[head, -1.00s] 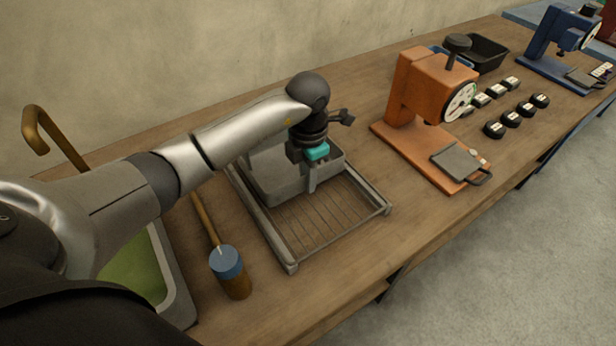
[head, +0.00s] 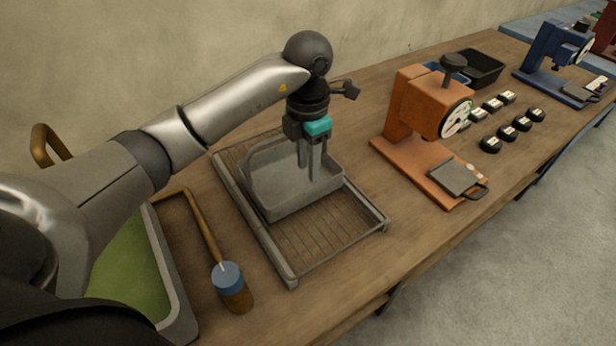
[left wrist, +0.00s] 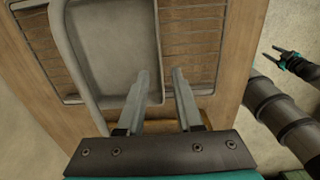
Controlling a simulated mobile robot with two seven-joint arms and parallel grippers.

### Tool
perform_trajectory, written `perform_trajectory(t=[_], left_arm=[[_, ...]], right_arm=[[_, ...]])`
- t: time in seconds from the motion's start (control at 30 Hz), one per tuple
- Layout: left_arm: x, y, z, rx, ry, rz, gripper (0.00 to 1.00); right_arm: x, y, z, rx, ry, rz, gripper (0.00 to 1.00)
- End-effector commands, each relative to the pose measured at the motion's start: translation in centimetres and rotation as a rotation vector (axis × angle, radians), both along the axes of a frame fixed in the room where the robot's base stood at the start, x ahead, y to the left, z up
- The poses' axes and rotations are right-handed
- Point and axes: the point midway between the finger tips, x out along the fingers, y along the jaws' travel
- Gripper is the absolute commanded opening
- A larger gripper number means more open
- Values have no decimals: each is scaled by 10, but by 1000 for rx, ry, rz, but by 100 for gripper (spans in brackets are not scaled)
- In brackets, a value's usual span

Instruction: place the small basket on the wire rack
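The small grey basket (head: 285,205) sits upright on the wire rack (head: 325,235), towards its back left part, with bare wires in front. My left gripper (head: 312,176) points down over the basket's right part, its two fingers apart with nothing between them that I can make out. In the left wrist view the fingers (left wrist: 158,76) are also apart, near the edge of the basket (left wrist: 112,45). My right gripper (left wrist: 270,52) shows small at the right of the left wrist view, its fingers apart and empty; it is outside the head view.
A blue-headed mallet (head: 230,285) and a green-bottomed tray (head: 130,265) lie left of the rack. A black bin (head: 475,68) is at the back.

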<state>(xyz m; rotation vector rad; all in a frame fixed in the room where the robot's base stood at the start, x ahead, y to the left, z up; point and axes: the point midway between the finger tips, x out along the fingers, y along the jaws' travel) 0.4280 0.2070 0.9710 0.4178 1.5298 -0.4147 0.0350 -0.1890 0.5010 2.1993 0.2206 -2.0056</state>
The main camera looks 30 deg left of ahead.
Motion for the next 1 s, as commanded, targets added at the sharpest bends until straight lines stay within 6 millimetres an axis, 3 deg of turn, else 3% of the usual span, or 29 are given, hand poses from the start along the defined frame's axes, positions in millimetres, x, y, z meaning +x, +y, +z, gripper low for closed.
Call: perform_trajectory(t=[0.2,0.63,1.0], left_arm=[[0,0,23,-1,1,-1,35],[0,0,28,-1,1,0,35],[0,0,86,-1,1,0,35]], right_arm=[[0,0,3,0,0,0,50],[0,0,6,0,1,0,50],[0,0,64,0,0,0,50]])
